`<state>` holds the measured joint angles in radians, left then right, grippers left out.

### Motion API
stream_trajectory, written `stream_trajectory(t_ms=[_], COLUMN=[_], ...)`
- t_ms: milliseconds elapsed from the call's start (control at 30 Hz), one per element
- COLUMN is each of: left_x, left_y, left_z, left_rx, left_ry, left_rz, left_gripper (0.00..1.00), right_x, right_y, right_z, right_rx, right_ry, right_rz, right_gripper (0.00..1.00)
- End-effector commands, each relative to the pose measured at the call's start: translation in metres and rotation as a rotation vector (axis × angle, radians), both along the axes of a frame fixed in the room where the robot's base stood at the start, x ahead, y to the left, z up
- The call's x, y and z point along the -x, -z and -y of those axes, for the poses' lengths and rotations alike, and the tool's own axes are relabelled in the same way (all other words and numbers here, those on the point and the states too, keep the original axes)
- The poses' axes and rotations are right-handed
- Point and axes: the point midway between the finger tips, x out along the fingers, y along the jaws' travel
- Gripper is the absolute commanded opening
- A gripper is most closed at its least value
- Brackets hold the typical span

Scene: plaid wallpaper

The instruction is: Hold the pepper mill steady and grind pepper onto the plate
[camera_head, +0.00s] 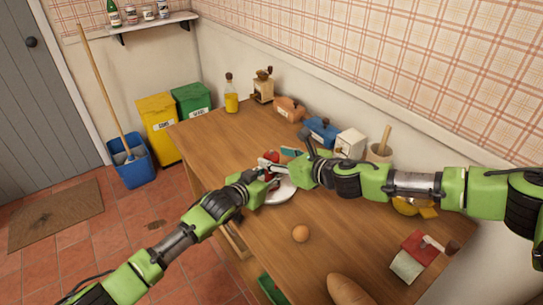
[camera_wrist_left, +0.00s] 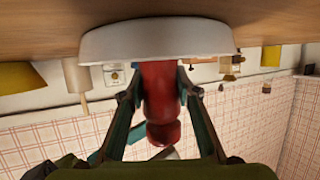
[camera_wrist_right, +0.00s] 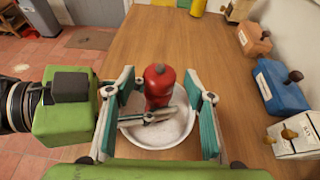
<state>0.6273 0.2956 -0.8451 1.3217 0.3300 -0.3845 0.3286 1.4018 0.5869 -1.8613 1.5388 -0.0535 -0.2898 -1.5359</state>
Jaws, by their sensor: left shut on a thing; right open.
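The red pepper mill (camera_wrist_right: 158,88) stands in or over the white plate (camera_wrist_right: 165,133) on the wooden table. My left gripper (camera_wrist_left: 163,92) is shut on the mill's body, which also shows red between its fingers in the left wrist view (camera_wrist_left: 160,95). My right gripper (camera_wrist_right: 158,110) is open, its fingers apart on either side of the mill's top without visibly touching it. In the head view the mill (camera_head: 272,157) is partly hidden by my grippers, and the plate (camera_head: 283,192) shows below them.
Orange (camera_head: 289,108), blue (camera_head: 320,130) and white (camera_head: 350,143) boxes line the wall side. An oil bottle (camera_head: 231,95) and a coffee grinder (camera_head: 263,86) stand at the far end. An egg (camera_head: 300,233) and bread (camera_head: 348,290) lie nearer. The far left tabletop is clear.

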Motion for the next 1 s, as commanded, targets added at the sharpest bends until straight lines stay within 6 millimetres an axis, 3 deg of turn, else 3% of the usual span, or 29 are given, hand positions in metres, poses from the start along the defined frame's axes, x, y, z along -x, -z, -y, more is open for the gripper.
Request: stream_trajectory(t_ms=[200,600,767,1000], left_x=[0.000,0.000,0.000,0.000], left_y=[-0.001,-0.001,-0.001,-0.001], left_z=[0.000,0.000,0.000,0.000], left_rx=[0.001,0.001,0.001,0.001], left_ry=[0.000,0.000,0.000,0.000], left_rz=[0.002,0.002,0.002,0.002], left_gripper=[0.05,0.05,0.05,0.05], right_x=[-0.016,-0.019,-0.019,-0.019], right_y=[0.009,0.010,0.010,0.010], right_z=[-0.012,-0.016,-0.016,-0.016], right_rx=[0.001,0.000,0.000,0.000], right_ry=[0.000,0.000,0.000,0.009], right_rz=[0.001,0.000,0.000,0.000], right_gripper=[0.49,0.49,0.10,0.10])
